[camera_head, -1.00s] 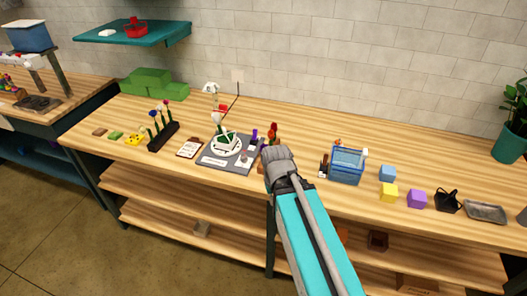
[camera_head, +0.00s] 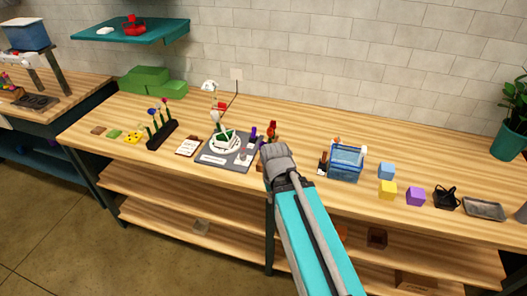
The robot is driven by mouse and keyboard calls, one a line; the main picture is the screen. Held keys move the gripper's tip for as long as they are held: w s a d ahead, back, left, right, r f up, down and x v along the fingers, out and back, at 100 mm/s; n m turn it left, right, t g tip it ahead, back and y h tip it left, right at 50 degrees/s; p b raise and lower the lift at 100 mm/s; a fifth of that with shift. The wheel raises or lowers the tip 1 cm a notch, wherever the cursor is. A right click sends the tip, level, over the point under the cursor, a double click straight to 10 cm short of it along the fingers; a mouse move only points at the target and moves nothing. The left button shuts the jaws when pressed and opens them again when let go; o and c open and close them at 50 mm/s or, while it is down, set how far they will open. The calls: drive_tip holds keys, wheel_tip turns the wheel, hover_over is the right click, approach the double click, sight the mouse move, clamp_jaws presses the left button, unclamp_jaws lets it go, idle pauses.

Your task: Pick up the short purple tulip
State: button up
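A small purple flower shape (camera_head: 253,134) stands at the right edge of a dark grey mat (camera_head: 211,163); it may be the short purple tulip, but it is too small to be sure. A black rack (camera_head: 162,134) at the left holds several long-stemmed flowers with red, blue and purple heads. My gripper (camera_head: 274,152) is over the front of the bench, just right of the mat and below the red flowers (camera_head: 271,130). Its fingers are hidden behind its own body and arm, so its opening and anything in it cannot be seen.
A blue basket (camera_head: 346,163) stands right of my gripper. A white card (camera_head: 188,146) lies left of the mat.

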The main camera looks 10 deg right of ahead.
drive_tip(key=shift+o, duration=1)
drive_tip(key=shift+w+r, duration=0.15)
drive_tip(key=shift+w, duration=0.1)
drive_tip(key=o, duration=0.8)
drive_tip(key=w+r+n+p, duration=0.2)
drive_tip(key=w, duration=0.1)
drive_tip(key=w+r+n+p, duration=0.1)
drive_tip(key=w, duration=0.1)
drive_tip(key=shift+w+d, duration=0.1)
drive_tip(key=shift+d, duration=0.1)
drive_tip(key=shift+o, duration=0.2)
wheel_tip(320, 180, up, 11)
drive_tip(key=n+p, duration=1.1)
drive_tip(key=n, duration=0.2)
hover_over(263, 143)
drive_tip(key=shift+w+a+f, duration=0.1)
drive_tip(key=shift+f, duration=0.05)
drive_tip(key=shift+f, duration=0.1)
wheel_tip(263, 143, down, 8)
drive_tip(key=b, duration=0.8)
drive_tip(key=shift+f+b, duration=0.2)
drive_tip(key=shift+b, duration=0.15)
drive_tip(key=shift+f, duration=0.15)
drive_tip(key=shift+f+b, duration=2.45)
drive_tip(key=shift+b, duration=0.15)
